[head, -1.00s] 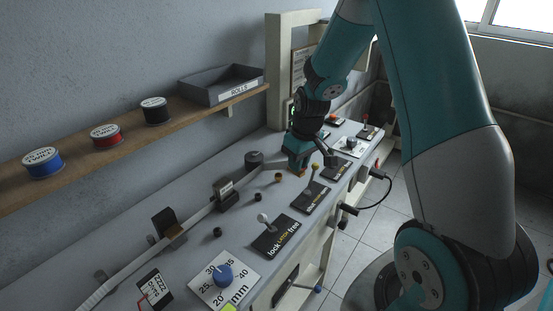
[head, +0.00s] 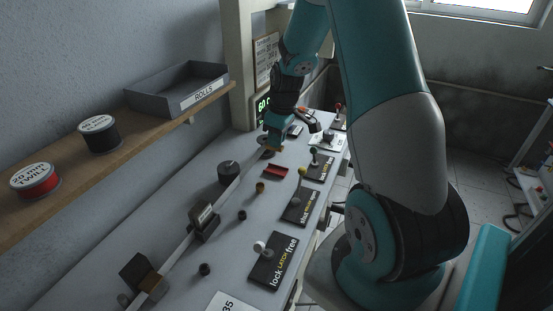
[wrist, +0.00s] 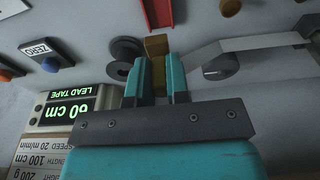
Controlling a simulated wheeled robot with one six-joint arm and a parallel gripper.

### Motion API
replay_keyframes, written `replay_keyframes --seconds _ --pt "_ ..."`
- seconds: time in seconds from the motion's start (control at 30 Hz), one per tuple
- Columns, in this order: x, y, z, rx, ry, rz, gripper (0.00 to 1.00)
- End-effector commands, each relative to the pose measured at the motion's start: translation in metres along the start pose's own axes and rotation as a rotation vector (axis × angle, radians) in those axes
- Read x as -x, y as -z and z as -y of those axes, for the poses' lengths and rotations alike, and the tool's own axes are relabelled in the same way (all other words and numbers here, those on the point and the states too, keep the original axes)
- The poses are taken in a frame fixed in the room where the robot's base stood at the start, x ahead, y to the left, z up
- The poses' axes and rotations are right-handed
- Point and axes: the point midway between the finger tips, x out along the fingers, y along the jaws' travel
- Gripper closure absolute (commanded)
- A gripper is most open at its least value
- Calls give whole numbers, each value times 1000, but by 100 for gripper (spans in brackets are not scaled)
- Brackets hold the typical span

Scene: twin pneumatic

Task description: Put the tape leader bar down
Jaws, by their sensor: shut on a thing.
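My gripper (wrist: 159,62) is shut on a small brass-coloured bar (wrist: 156,46), the tape leader bar, whose end sticks out past the teal fingertips in the wrist view. In the head view my gripper (head: 270,148) is low over the far part of the grey bench, beyond the black roller (head: 228,172). A pale tape (head: 172,275) runs up the bench past the guides towards my gripper. In the wrist view the tape (wrist: 255,44) lies to the right of the fingers. I cannot tell whether the bar touches the bench.
A red channel piece (wrist: 159,14) lies close ahead of the bar. Dark round posts (wrist: 124,50) stand beside the fingers. A lit display (wrist: 68,110) reads 60 cm. Lever plates (head: 272,262) line the bench's right side. A shelf (head: 120,130) holds spools and a tray (head: 178,88).

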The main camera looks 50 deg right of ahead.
Motion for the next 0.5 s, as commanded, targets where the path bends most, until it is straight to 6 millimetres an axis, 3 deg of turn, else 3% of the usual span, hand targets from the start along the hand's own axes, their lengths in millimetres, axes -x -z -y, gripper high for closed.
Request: replay_keyframes --seconds 0.1,0.5 --pt "-25 -5 0 -2 4 4 100" --pt "-72 -13 -2 -5 1 2 100"
